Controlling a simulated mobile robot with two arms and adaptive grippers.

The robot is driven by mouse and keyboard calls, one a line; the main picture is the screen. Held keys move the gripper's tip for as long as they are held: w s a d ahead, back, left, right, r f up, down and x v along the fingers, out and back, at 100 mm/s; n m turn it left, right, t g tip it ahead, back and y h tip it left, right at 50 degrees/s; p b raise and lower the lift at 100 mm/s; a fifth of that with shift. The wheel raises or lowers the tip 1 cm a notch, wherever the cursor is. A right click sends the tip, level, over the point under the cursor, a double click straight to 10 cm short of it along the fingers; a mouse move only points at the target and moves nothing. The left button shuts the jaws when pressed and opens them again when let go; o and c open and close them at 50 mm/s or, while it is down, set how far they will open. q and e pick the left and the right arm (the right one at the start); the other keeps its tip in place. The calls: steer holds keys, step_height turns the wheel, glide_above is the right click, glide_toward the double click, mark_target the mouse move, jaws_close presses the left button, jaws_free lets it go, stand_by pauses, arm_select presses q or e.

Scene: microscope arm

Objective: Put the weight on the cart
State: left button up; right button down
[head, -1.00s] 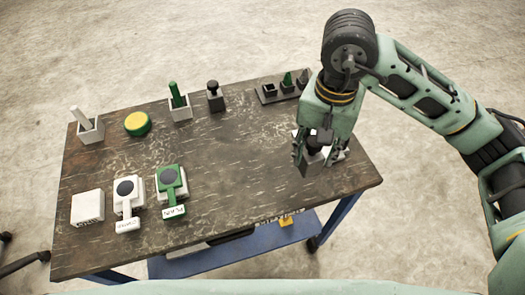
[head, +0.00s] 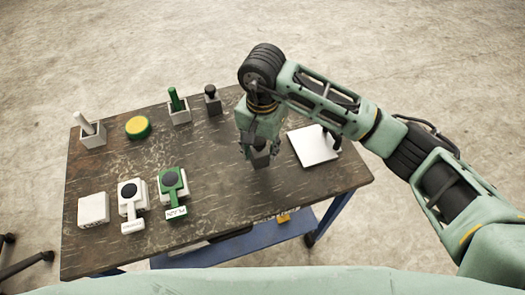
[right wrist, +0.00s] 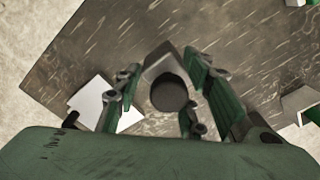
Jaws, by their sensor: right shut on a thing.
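The weight is a grey block with a round black knob; its lower part (head: 261,158) shows below my right gripper (head: 258,146) in the head view. My right gripper is shut on it, with the fingers either side of the knob (right wrist: 168,93) in the right wrist view. I cannot tell whether the block touches the surface. The dark wooden top (head: 215,185) has blue legs, a blue lower shelf and wheels, like a cart. A flat white plate (head: 313,146) with a dark part at its right edge lies right of the weight. My left gripper is out of view.
Another black-knobbed grey block (head: 212,100) stands at the back. Left of it are a green-handled holder (head: 179,112), a yellow-green disc (head: 137,127) and a white-handled holder (head: 92,136). The middle top is clear.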

mark_target(262, 150)
step_height(262, 150, down, 3)
steer(key=shift+r+p, duration=0.1)
steer(key=shift+p, duration=0.55)
steer(key=shift+f, duration=0.2)
steer(key=shift+f, duration=0.15)
steer(key=c, duration=1.2)
jaws_free()
steer(key=shift+s, duration=0.1)
steer(key=shift+o, duration=0.2)
